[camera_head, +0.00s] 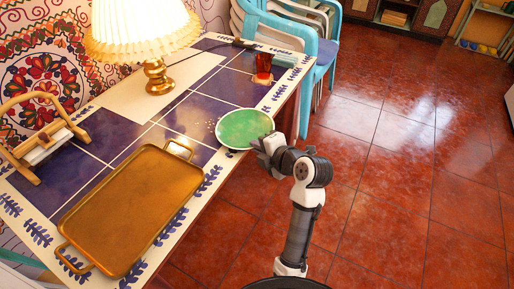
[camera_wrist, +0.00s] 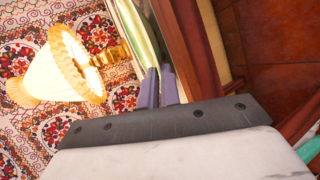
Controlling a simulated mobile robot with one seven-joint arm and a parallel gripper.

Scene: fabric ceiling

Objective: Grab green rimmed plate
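The green rimmed plate (camera_head: 243,127) has a green face and a pale rim. In the head view it is at the table's right edge, and its lower right rim meets my gripper (camera_head: 264,147). In the wrist view the plate (camera_wrist: 139,32) shows nearly edge-on as a pale green strip running down to my fingertips (camera_wrist: 160,70). The two fingers are close together and appear shut on its rim. The exact contact is small and partly hidden. I cannot tell whether the plate is clear of the tabletop.
A brass tray (camera_head: 128,208) lies on the tiled table (camera_head: 192,113). A lit lamp (camera_head: 157,75), a red glass (camera_head: 263,66) and a wooden holder (camera_head: 38,145) also stand there. Stacked chairs (camera_head: 320,50) are beyond the table. The red tiled floor to the right is clear.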

